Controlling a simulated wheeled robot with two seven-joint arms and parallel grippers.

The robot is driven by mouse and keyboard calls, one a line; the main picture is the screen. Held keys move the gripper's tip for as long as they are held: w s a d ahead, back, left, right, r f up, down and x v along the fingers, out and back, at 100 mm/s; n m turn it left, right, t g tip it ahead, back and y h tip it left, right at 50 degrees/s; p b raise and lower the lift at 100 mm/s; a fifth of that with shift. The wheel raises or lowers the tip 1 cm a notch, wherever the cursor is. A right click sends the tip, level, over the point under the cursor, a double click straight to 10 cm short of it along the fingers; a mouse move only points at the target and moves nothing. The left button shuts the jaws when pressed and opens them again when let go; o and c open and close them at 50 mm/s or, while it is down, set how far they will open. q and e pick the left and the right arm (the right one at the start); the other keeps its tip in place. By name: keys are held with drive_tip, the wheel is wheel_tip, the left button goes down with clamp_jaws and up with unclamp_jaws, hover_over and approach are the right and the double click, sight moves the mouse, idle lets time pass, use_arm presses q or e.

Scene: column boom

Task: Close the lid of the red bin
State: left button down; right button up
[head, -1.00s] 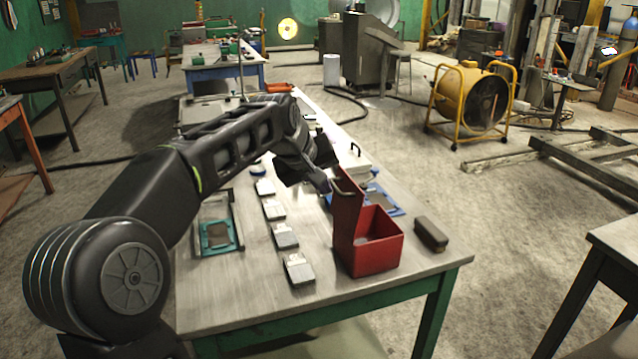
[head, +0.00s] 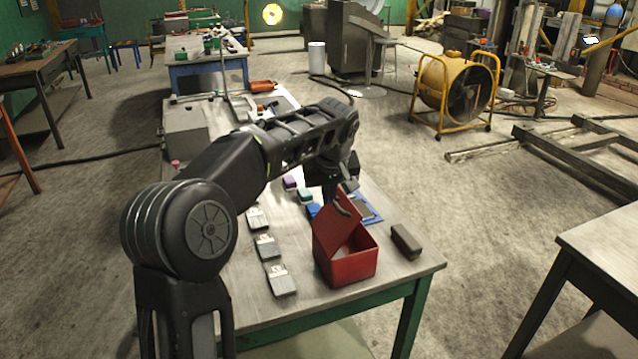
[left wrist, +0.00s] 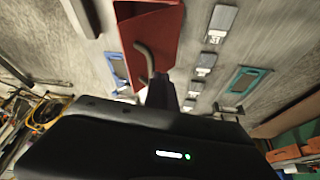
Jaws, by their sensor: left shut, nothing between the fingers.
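The red bin (head: 348,272) stands near the front right end of the table. Its red lid (head: 334,218) is partly open, tilted over the bin, with part of the opening still showing. My left gripper (head: 340,188) is at the lid's raised far edge, shut and empty. The head view does not make clear whether it touches the lid. My right gripper is in neither view.
A dark brown block (head: 406,240) lies right of the bin. A row of grey-and-white blocks (head: 269,247) lies left of it. A blue tray (head: 368,208) is behind it. Another table (head: 610,245) stands at the right, across open floor.

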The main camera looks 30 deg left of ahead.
sight(349, 200)
use_arm(q)
drive_tip(key=w+d, duration=0.1)
drive_tip(key=w+d+f, duration=0.1)
drive_tip(key=w, duration=0.1)
drive_tip(key=w+d+f, duration=0.1)
drive_tip(key=shift+w, duration=0.25)
drive_tip(key=w+d+f+b, duration=0.1)
drive_tip(key=w+d+f, duration=0.2)
drive_tip(key=w+f, duration=0.1)
drive_tip(key=shift+w+f, duration=0.25)
drive_tip(key=shift+f, duration=0.55)
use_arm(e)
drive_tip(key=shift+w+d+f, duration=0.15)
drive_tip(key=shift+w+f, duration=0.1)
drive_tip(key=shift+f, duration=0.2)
use_arm(q)
drive_tip(key=shift+r, duration=0.1)
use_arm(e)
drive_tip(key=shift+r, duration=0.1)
